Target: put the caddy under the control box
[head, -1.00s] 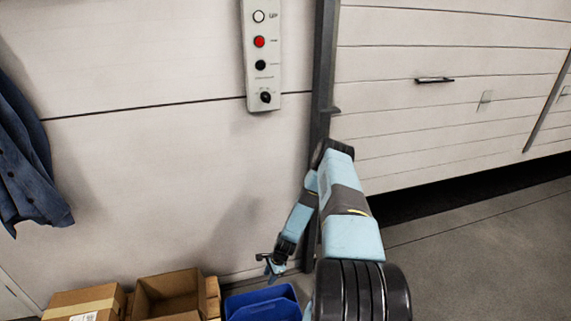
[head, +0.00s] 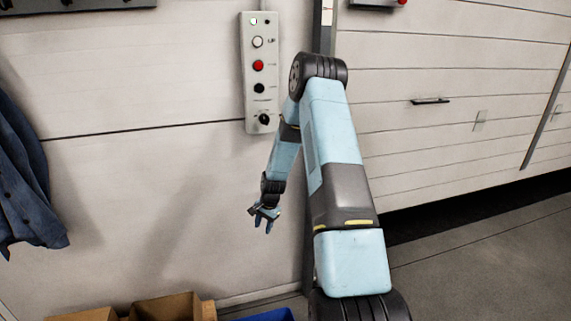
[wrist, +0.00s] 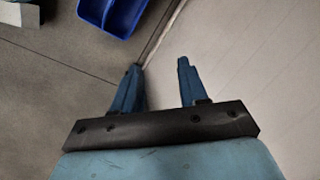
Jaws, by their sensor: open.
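The control box (head: 261,75) is a tall pale panel on the wall with several buttons, one of them red, and a dark knob at its lower end. My gripper (head: 262,225) hangs pointing down in front of the wall, below the control box in the picture. It is open, with nothing between its fingers (wrist: 160,68). A blue caddy (wrist: 113,14) with a divider shows cut off at the top of the wrist view, apart from the fingers. In the head view only a blue edge (head: 268,315) of it shows at the bottom.
Open cardboard boxes (head: 165,306) stand low against the wall, left of the caddy. A blue jacket (head: 24,180) hangs at the far left. A dark upright post (head: 325,35) stands right of the control box. Grey floor (head: 490,240) is clear at the right.

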